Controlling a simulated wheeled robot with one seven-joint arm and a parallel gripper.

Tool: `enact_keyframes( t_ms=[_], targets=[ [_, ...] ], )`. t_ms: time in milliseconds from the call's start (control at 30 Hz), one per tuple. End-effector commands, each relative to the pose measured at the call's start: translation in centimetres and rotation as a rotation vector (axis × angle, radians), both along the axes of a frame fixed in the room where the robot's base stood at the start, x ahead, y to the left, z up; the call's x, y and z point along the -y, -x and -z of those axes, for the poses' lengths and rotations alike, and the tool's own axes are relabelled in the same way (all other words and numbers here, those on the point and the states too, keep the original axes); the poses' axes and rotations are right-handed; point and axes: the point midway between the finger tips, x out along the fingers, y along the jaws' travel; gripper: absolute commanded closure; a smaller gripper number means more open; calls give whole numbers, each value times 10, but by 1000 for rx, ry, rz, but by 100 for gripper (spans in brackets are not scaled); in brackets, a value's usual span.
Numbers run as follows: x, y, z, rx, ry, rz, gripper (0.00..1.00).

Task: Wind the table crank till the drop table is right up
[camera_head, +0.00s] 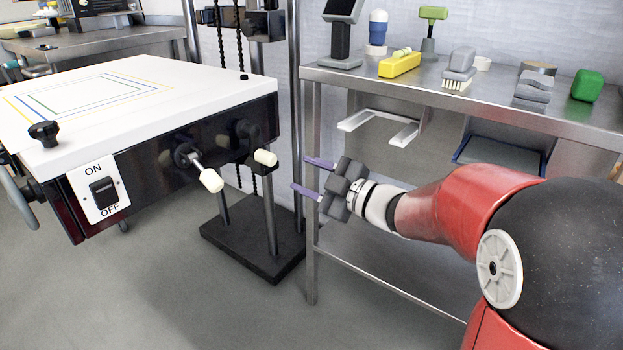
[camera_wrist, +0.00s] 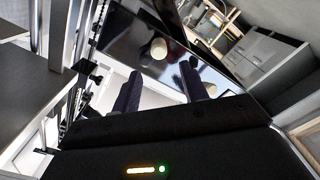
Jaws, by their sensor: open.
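The white-topped table (camera_head: 190,90), likely the drop table, stands at the left, with a dark front panel. Two cranks with cream handles sit on its front: a left crank (camera_head: 210,180) and a right crank (camera_head: 265,158). I cannot tell which one is the table crank. My gripper (camera_head: 299,174), with purple fingers, is open and empty, to the right of the right crank and apart from it. In the wrist view, a cream handle (camera_wrist: 158,48) shows beyond the gap between my fingers (camera_wrist: 161,85), and the dark panel lies behind it.
An ON/OFF switch (camera_head: 104,190) is on the panel's left. A dark base (camera_head: 255,250) with posts and chains stands below the table. A steel bench (camera_head: 450,105) with tools is at the right, close to my arm. Open floor (camera_head: 180,290) lies in front.

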Motion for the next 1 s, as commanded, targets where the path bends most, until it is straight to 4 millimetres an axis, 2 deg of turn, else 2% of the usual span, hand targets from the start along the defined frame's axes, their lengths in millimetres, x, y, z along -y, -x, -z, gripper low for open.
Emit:
enact_keyframes(
  t_ms=[867, 1000],
  targets=[
    [-66, -50, -1, 0, 1, 1, 56],
    [-66, -51, -1, 0, -1, 4, 56]
  ],
)
